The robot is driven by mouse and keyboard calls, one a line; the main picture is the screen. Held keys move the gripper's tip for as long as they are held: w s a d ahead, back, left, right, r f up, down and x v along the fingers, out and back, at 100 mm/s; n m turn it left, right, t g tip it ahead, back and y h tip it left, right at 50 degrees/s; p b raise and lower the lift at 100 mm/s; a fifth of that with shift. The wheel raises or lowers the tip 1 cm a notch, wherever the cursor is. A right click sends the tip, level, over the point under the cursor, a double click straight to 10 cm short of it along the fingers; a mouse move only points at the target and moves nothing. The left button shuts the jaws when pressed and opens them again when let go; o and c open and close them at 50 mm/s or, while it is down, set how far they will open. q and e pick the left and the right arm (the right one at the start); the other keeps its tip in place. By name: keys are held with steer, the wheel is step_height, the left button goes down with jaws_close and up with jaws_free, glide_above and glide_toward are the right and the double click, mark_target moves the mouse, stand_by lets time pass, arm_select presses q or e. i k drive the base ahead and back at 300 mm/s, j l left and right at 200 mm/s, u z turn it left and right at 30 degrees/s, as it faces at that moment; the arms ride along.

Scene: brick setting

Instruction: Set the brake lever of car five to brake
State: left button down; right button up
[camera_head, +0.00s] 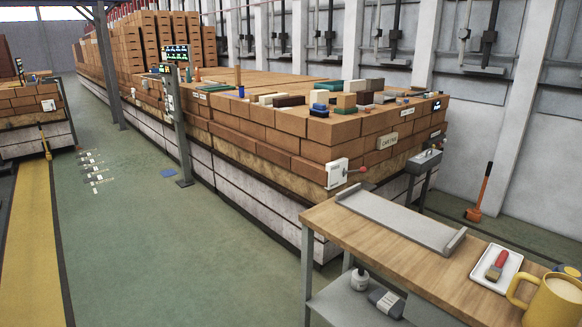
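A large brick-stacked car (290,140) fills the middle, with a small plate (388,141) on its near end; its lettering is small and seems to read "CAR FIVE". A white box (337,174) is fixed at the car's near corner. A lever with a red knob (363,169) sticks out from it to the right, roughly level. The markings on the box are too small to read, so I cannot tell which setting the lever is at. Neither of my grippers is in view.
A wooden-topped bench (375,245) stands in front at the right, holding a grey tray (400,220), a brush on a white dish (494,268) and a yellow mug (550,300). A grey pedestal box (425,160) with a red knob stands behind.

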mark_target(362, 170)
steer(key=i+j+z, duration=0.2)
steer(key=i+z, duration=0.2)
steer(key=i, duration=0.15)
steer(key=i+j+z, duration=0.3)
steer(key=i+z, duration=0.15)
steer(key=i+j+z, duration=0.55)
steer(key=z, duration=0.15)
steer(key=i+j+z, duration=0.2)
steer(key=j+z, duration=0.2)
steer(key=i+j+z, duration=0.15)
steer(key=j+z, duration=0.2)
steer(key=j, duration=0.2)
